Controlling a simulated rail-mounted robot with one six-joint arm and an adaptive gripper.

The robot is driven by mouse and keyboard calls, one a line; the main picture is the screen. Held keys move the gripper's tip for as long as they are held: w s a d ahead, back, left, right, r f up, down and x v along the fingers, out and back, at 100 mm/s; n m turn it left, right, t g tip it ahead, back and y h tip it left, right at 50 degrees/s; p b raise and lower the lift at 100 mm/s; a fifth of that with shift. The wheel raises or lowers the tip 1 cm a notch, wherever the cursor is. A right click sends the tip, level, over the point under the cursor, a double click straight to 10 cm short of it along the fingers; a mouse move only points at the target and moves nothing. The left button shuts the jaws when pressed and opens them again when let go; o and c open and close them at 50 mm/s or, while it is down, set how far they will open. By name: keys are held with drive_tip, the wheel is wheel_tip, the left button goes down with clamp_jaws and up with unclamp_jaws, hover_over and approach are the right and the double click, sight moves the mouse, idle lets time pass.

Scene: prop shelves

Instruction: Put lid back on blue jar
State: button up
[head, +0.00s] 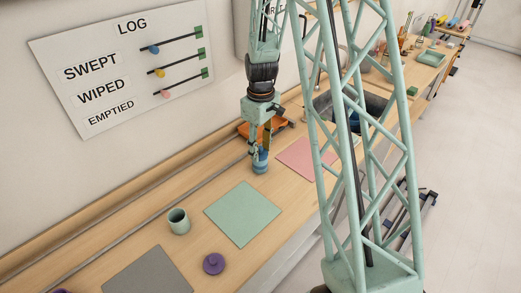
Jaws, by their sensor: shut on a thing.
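My gripper (259,149) points down at the back of the bench, with its fingertips at the blue jar (260,167). The jar stands upright on the wood. A darker blue piece, which looks like the lid (263,155), shows between the fingers at the top of the jar. The gripper is shut on it. At this size I cannot tell whether the lid is seated or slightly above the rim.
A green mat (243,213), a pink mat (306,158) and a grey mat (148,272) lie on the bench. An open green cup (179,221) and a purple lid-like disc (214,263) stand nearer. An orange tray (250,130) is behind my gripper. My lattice column hides part of the right side.

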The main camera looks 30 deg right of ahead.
drive_tip(key=o, duration=0.8)
drive_tip(key=shift+o, duration=0.4)
drive_tip(key=o, duration=0.4)
drive_tip(key=shift+r, duration=0.15)
drive_tip(key=shift+r+p, duration=1.6)
drive_tip(key=shift+r, duration=1.75)
drive_tip(key=shift+c, duration=0.3)
clamp_jaws()
